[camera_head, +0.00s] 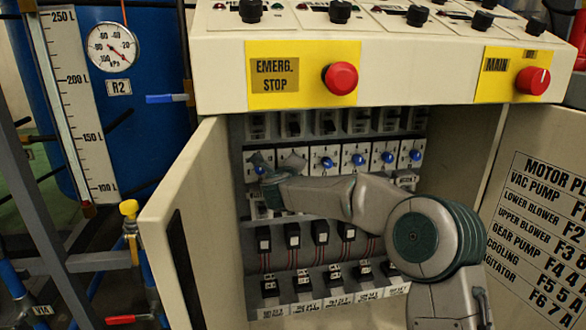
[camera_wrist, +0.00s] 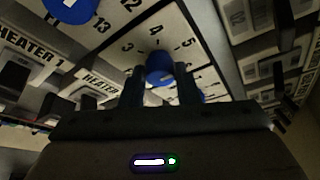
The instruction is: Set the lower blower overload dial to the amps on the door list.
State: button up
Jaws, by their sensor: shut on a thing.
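A row of blue overload dials on white scale plates runs across the open cabinet in the head view, one of them at the far left (camera_head: 260,165). My gripper (camera_head: 281,170) is at the left part of this row and hides the dial it holds. In the wrist view my gripper (camera_wrist: 159,88) is shut on a blue dial (camera_wrist: 160,66), a finger on each side. The numbers 3, 4 and 5 show around that dial; its exact setting is unclear. The door list (camera_head: 540,225) at right shows a "LOWER BLOWER" line; its amps are cut off by the picture edge.
The left cabinet door (camera_head: 190,230) stands open. Above are the red emergency stop button (camera_head: 341,78) and the red main switch (camera_head: 532,81). Breakers with black parts (camera_head: 292,234) fill the lower rows. Another blue dial (camera_wrist: 68,8) is close by in the wrist view.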

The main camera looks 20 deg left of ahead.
jog(key=o, duration=1)
jog(key=shift+c, duration=0.2)
jog(key=p+v, duration=0.1)
jog(key=v, duration=1.1)
jog(key=shift+p, duration=0.3)
